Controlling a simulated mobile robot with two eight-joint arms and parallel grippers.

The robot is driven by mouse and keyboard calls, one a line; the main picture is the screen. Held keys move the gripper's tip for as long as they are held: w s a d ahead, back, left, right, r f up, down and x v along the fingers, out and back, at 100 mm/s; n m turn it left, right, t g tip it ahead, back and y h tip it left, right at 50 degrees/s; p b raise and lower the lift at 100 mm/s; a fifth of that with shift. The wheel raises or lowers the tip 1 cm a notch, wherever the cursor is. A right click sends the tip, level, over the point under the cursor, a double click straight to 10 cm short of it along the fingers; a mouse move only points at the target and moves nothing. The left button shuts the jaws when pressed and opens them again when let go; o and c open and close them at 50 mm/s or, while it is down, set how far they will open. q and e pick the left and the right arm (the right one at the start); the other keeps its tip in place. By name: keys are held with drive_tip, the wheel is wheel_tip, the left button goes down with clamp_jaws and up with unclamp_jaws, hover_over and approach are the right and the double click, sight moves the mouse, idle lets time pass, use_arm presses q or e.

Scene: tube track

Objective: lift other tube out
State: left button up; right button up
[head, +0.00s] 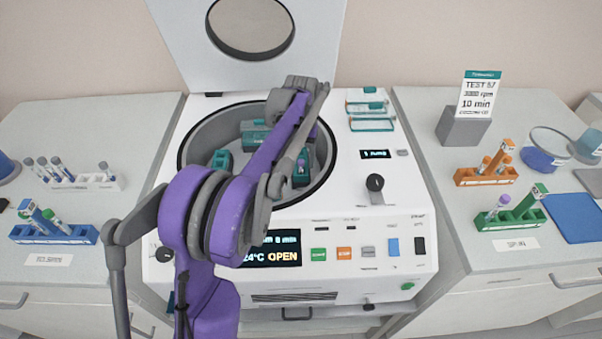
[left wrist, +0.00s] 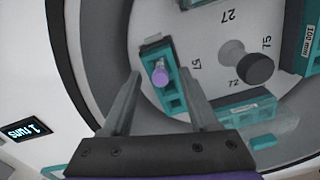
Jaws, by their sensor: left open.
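The centrifuge (head: 385,225) stands open, its lid (head: 250,30) raised at the back. In the left wrist view, a purple-capped tube (left wrist: 160,75) sits in a slot of a teal bucket (left wrist: 172,90) on the rotor (left wrist: 215,75), near the number 57. My left gripper (left wrist: 156,82) is open, with one finger on each side of that bucket and nothing held. In the head view my left arm crosses over the bowl (head: 190,140) and hides much of the rotor; the fingertips are hard to make out there. My right gripper is not in view.
Right bench: orange rack (head: 487,176), green rack (head: 510,214) with a purple-capped tube, and a sign (head: 479,93). Left bench: white rack (head: 85,182) and blue rack (head: 55,234), both holding tubes. The bowl wall and rotor hub (left wrist: 255,67) are close to my gripper.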

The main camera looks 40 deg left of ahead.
use_arm(q)
drive_tip(key=shift+f, duration=0.95)
drive_tip(key=shift+c, duration=0.2)
clamp_jaws()
drive_tip(key=shift+r, duration=0.1)
wheel_tip(320, 180, up, 10)
drive_tip(key=shift+p, duration=0.4)
